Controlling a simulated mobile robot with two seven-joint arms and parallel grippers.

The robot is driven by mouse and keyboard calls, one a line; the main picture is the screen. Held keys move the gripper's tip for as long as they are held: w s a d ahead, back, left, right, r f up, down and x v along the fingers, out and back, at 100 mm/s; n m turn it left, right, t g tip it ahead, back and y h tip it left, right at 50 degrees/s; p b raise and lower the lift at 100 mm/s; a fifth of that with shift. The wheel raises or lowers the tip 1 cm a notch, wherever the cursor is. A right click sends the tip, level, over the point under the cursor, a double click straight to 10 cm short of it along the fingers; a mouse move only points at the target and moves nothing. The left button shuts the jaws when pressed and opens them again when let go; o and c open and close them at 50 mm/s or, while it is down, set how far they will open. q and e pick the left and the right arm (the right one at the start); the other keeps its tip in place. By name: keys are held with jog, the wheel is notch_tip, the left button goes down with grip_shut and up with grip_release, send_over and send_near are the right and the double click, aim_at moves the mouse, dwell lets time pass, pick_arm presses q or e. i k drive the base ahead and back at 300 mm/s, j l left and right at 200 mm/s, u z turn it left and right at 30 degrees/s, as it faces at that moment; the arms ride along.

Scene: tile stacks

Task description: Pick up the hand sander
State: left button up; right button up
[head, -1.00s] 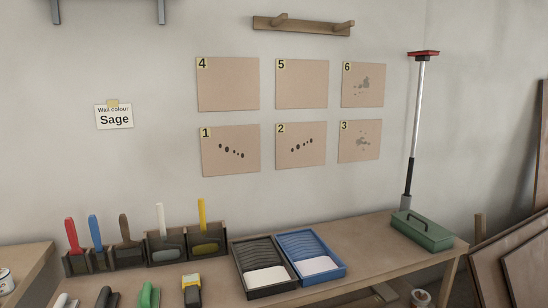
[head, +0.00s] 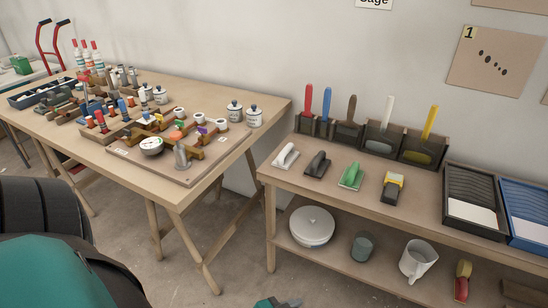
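Several hand tools lie in a row on the right-hand bench: a white-handled one (head: 286,156), a black-handled one (head: 317,163), a green-handled one (head: 350,175) and a yellow and black one (head: 393,187). Each of the first three looks like a flat base with a grip on top. I cannot tell for sure which is the hand sander. Neither gripper shows clearly. A teal and black part of my own body fills the lower left corner, and a small teal and grey piece shows at the bottom edge. Nothing of mine touches the tools.
Brushes stand in dark holders (head: 421,149) behind the tools. A black tray (head: 458,212) and a blue tray (head: 520,238) lie right of them. A lidded tub (head: 312,226) and a white jug (head: 418,260) stand on the lower shelf. A crowded wooden table (head: 240,120) is at left.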

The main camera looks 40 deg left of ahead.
aim_at(318, 163)
jog(key=u, duration=1)
jog(key=z, duration=1.25)
jog(key=u, duration=1.25)
